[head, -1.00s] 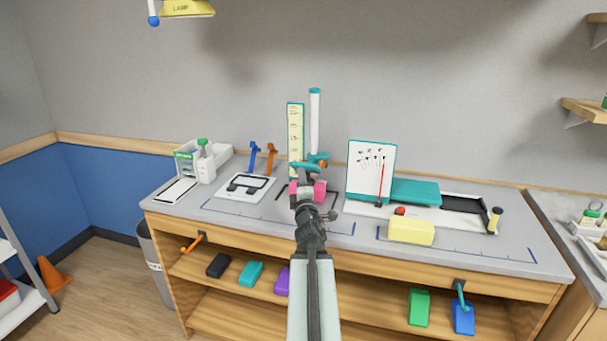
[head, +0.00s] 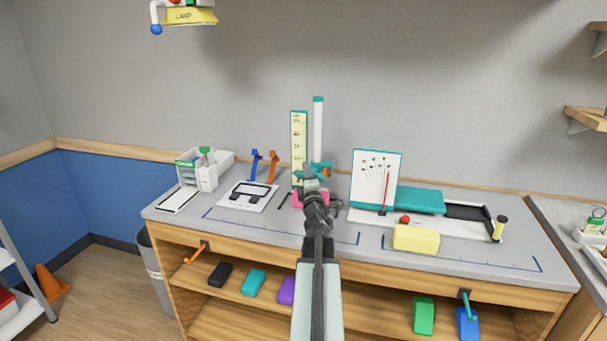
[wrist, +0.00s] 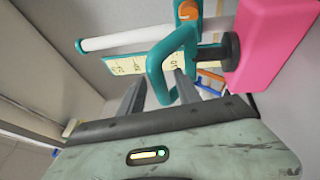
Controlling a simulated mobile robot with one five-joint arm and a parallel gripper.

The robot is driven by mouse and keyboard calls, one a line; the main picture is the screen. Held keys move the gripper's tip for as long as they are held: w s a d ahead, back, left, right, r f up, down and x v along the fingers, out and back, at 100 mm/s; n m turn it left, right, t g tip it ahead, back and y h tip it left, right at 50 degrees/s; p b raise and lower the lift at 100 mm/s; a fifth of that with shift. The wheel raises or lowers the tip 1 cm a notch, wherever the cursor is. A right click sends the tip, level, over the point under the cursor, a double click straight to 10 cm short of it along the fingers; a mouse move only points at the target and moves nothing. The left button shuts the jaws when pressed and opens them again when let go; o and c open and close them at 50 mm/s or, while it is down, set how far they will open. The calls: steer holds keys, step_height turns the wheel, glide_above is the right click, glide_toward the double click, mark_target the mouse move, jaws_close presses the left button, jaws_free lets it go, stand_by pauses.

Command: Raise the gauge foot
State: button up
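The gauge is a white post (head: 318,130) with a teal carriage (head: 320,169) and an orange knob (head: 327,172), beside a yellow scale (head: 298,140). In the wrist view a teal loop handle (wrist: 155,70) juts from the carriage toward me. The dark round gauge foot (wrist: 231,51) is close against the pink block (wrist: 275,45); I cannot tell whether they touch. The pink block also shows in the head view (head: 298,201), partly behind my arm. My gripper (wrist: 160,88) is open, its fingers apart with the loop's near end between them. In the head view my wrist hides the foot.
Blue (head: 256,163) and orange (head: 272,166) hooked stands are left of the gauge. Bare grey bench top (head: 265,225) lies in front.

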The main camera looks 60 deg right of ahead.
jaws_close()
stand_by(1.3)
